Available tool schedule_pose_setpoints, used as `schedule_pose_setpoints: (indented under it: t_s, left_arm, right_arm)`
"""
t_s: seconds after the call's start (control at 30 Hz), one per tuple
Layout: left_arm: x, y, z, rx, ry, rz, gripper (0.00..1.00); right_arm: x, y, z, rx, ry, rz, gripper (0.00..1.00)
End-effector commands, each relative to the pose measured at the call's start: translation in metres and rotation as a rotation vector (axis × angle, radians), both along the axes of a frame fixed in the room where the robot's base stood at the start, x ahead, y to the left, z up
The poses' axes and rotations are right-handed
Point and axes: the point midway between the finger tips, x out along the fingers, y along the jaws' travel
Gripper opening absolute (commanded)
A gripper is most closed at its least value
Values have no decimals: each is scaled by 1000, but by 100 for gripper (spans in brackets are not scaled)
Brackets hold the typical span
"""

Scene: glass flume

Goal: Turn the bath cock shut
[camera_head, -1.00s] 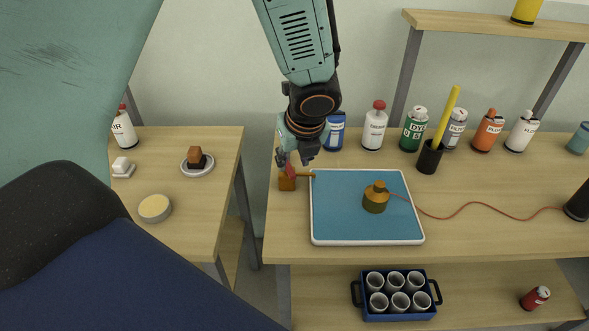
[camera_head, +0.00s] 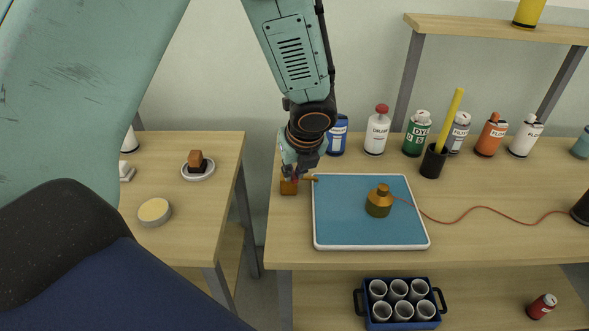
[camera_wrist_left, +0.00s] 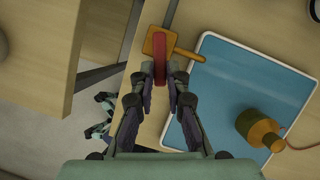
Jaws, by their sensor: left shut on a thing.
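The bath cock stands at the left end of the right bench, beside a blue tray. Its orange-brown body (camera_head: 289,187) and short spout show in the head view, where my gripper covers most of its top. In the left wrist view its body and spout (camera_wrist_left: 182,52) lie beyond my fingertips, and its red handle (camera_wrist_left: 161,72) runs lengthwise between them. My left gripper (camera_head: 297,172) comes down from above and is shut on the red handle, as the left wrist view (camera_wrist_left: 161,78) shows. My right gripper is not in view.
The blue tray (camera_head: 340,225) with a brass weight-like piece (camera_head: 379,201) and red cord lies close right of the cock. Bottles (camera_head: 377,130) line the back. A second table (camera_head: 225,165) stands left across a gap. A crate of cups (camera_head: 363,312) sits below.

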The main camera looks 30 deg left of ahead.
Motion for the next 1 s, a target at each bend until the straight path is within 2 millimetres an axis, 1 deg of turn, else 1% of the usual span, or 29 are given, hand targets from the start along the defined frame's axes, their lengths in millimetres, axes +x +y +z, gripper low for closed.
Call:
schedule_pose_setpoints:
  t_s: [0.03,0.1,0.4,0.57,0.77,1.0]
  left_arm:
    - [0,0,0,0,0,1,4]
    - [0,0,0,0,0,1,0]
    - [0,0,0,0,0,4,0]
    - [1,-1,2,1,1,37,0]
    - [5,-4,3,2,2,144,0]
    - [13,-7,5,1,2,357,0]
  right_arm:
    - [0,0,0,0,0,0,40]
    - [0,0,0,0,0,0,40]
    - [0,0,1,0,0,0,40]
    - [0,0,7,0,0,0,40]
    - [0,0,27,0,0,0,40]
    - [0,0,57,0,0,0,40]
